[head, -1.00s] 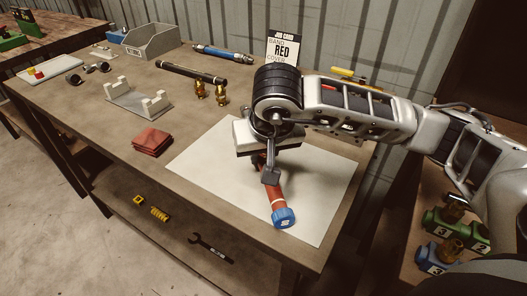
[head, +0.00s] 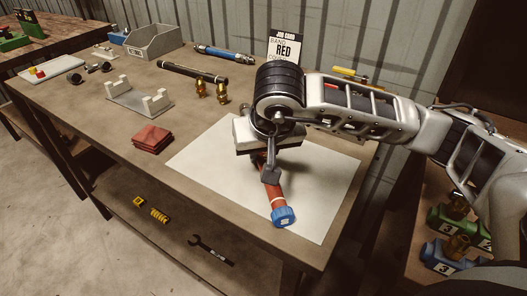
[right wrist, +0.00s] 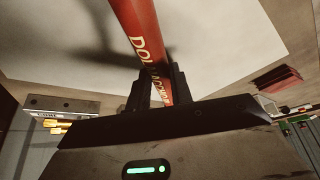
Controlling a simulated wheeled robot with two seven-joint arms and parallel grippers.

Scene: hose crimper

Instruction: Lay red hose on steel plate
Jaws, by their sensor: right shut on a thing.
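The red hose (head: 277,190) has a blue end cap (head: 284,216) and yellowish lettering, seen in the right wrist view (right wrist: 138,28). My right gripper (head: 268,172) is shut around the hose, from above. The pale steel plate (head: 325,185) lies flat on the table, and the hose is over it. The hose casts a shadow on the plate; I cannot tell if it touches. The hose's far end is hidden by my gripper in the head view. My left gripper is not in view.
A red cloth stack (head: 153,140) lies left of the plate. A grey cradle (head: 139,99), a black hose (head: 191,72), brass fittings (head: 222,92) and a job card reading RED (head: 285,50) stand behind. The plate's left and right parts are clear.

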